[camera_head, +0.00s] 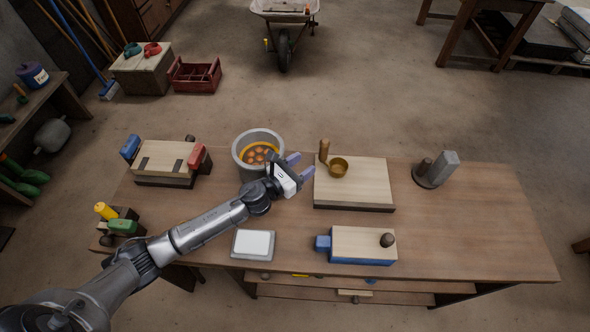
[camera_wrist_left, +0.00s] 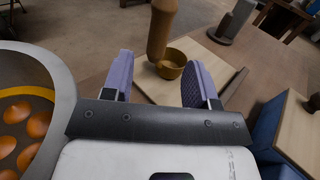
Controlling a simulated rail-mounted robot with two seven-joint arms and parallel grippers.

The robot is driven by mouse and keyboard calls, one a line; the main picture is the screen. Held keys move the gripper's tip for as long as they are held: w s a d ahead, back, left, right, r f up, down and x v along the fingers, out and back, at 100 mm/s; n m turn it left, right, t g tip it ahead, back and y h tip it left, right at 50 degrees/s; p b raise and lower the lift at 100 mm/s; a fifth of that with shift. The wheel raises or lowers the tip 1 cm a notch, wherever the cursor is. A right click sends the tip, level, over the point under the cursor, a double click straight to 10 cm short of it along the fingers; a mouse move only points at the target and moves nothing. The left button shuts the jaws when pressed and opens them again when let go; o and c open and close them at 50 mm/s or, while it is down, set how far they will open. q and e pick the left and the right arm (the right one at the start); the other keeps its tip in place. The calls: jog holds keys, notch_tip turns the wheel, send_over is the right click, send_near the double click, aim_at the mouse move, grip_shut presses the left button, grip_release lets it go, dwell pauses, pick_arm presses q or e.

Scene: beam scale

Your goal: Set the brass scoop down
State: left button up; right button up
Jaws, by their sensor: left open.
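The brass scoop (camera_head: 339,168) rests on the pale wooden board (camera_head: 352,195), toward its upper left. Its wooden handle (camera_head: 324,150) points up at the board's far left corner. My left gripper (camera_head: 301,167) is open and empty, just left of the scoop and apart from it. In the left wrist view the scoop (camera_wrist_left: 171,64) shows beyond and between the open fingers (camera_wrist_left: 160,82), with the handle (camera_wrist_left: 161,28) rising toward the camera. My right gripper is not in view.
A grey pot (camera_head: 240,150) with orange-brown round things stands close left of my gripper. A blue-based wooden block (camera_head: 362,242) and a small white-topped scale (camera_head: 253,244) lie nearer. A grey weight on a stand (camera_head: 444,167) is at right. The table's right side is clear.

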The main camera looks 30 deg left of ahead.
pick_arm(q)
jog(key=shift+v, duration=1.35)
